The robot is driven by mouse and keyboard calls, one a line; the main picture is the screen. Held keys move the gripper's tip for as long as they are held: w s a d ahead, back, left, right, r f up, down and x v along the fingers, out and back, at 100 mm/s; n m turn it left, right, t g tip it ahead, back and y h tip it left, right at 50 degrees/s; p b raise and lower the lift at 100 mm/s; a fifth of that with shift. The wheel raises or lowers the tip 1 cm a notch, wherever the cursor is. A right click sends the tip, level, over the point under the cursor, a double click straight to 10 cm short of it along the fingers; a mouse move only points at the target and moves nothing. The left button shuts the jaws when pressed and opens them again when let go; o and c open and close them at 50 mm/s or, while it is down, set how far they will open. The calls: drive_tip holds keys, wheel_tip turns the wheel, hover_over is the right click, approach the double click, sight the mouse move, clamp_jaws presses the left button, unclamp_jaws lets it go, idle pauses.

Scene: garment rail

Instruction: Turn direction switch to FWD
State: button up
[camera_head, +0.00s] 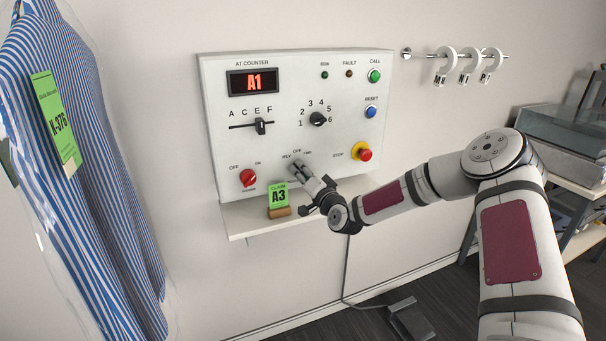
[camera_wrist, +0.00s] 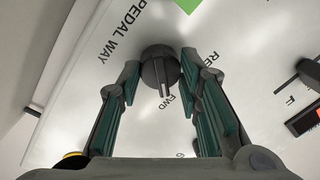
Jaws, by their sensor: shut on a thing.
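The direction switch (camera_wrist: 158,68) is a dark round knob under the labels REV, OFF and FWD. In the wrist view, its pale pointer line points down, close to the FWD label (camera_wrist: 184,105). My gripper (camera_wrist: 157,78) has one finger on each side of the knob and is shut on it. In the head view, my gripper (camera_head: 306,178) is at the lower middle of the control panel (camera_head: 215,115) and covers most of the switch. The right finger partly hides the lettering beside the knob.
A shelf (camera_head: 238,222) below the panel holds a green A3 claim tag (camera_head: 279,195), close to my gripper. The red power knob (camera_head: 248,178) is left of it and the STOP button (camera_head: 365,154) right. A striped shirt (camera_head: 95,190) hangs at left.

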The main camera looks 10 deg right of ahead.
drive_tip(key=o, duration=1.2)
drive_tip(key=v, duration=1.2)
drive_tip(key=shift+d, duration=0.15)
drive_tip(key=s+a+n+g+y, duration=0.1)
drive_tip(key=s+a+n+g, duration=0.1)
drive_tip(key=a+n+g, duration=0.25)
drive_tip(key=s+d+r+n+g+h, duration=0.25)
drive_tip(key=s+r, duration=0.25)
drive_tip(key=s, duration=0.5)
drive_tip(key=s+d+r+n+g+h, duration=0.1)
drive_tip(key=s+r+g+h, duration=0.4)
drive_tip(key=s, duration=0.6)
drive_tip(key=s+r+y, duration=0.1)
drive_tip(key=s, duration=0.5)
drive_tip(key=s+a+r+g, duration=0.1)
drive_tip(key=s+r, duration=0.1)
drive_tip(key=s, duration=0.4)
drive_tip(key=s+r+y, duration=0.1)
drive_tip(key=s, duration=0.6)
drive_tip(key=shift+s+a+r+m+y, duration=0.1)
drive_tip(key=shift+a+r+m+y, duration=0.2)
drive_tip(key=shift+r+y, duration=0.05)
